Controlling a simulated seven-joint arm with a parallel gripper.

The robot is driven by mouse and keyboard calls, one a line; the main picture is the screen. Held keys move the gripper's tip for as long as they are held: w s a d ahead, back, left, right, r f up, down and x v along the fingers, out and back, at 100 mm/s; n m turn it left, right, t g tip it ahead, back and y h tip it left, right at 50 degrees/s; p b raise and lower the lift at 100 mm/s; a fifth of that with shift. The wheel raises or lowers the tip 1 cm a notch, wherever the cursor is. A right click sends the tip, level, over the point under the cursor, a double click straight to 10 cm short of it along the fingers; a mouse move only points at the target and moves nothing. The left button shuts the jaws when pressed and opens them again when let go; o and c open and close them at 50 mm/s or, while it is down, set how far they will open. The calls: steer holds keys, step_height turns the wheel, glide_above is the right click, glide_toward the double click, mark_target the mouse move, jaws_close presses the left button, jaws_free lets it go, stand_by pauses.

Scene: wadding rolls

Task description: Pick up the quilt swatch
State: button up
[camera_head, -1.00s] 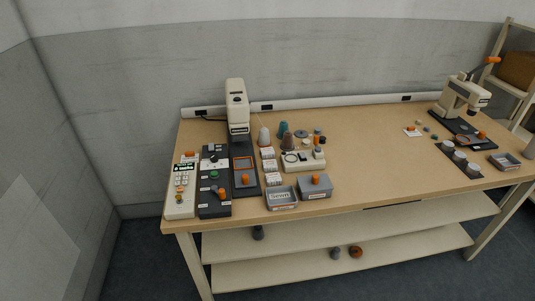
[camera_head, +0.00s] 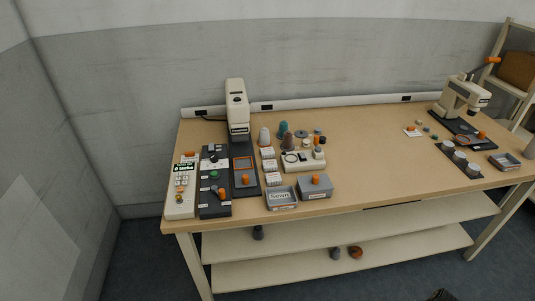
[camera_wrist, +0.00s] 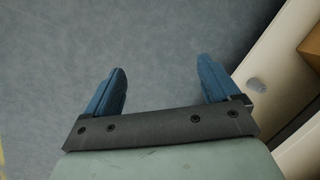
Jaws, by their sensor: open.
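My gripper (camera_wrist: 162,68) shows in the wrist view with its two blue fingers wide apart and nothing between them. Grey floor lies behind the fingers, so it is away from the table top. I cannot pick out the quilt swatch for certain. A small white square with an orange piece on it (camera_head: 412,132) lies flat on the right half of the table in the head view, left of the right-hand machine. It is too small to tell whether it is the swatch. No gripper is near it.
The wooden table (camera_head: 365,150) is clear in its middle. A cream machine (camera_head: 236,106), control boxes, spools and grey trays crowd its left end. Another cream machine (camera_head: 463,95) stands at the right. Shelves (camera_head: 350,232) below hold a few small objects. A pale shelf edge (camera_wrist: 262,52) shows beside my gripper.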

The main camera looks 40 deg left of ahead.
steer(key=w+d+r+t+y, duration=0.1)
steer(key=w+d+r+t, duration=0.2)
steer(key=w+r, duration=1)
steer(key=w+d+r+t, duration=0.3)
steer(key=w+r, duration=0.7)
steer(key=w, duration=0.7)
steer(key=w+a+r+t+y, duration=0.1)
steer(key=w+a+r, duration=0.35)
steer(key=r, duration=0.25)
steer(key=w+a+r+t, duration=0.1)
steer(key=w+a+r, duration=0.3)
steer(key=w+r, duration=0.25)
steer(key=w+a+r+y, duration=0.1)
steer(key=a+r, duration=0.3)
steer(key=a, duration=0.6)
steer(key=a+r+y, duration=0.1)
steer(key=a+r, duration=0.3)
steer(key=a, duration=0.5)
step_height(320, 180, up, 4)
steer(key=n+g+h, duration=0.3)
steer(key=n, duration=0.8)
glide_above(268, 151)
steer(key=s+d, duration=0.4)
steer(key=x, duration=1.4)
steer(key=shift+s, duration=0.1)
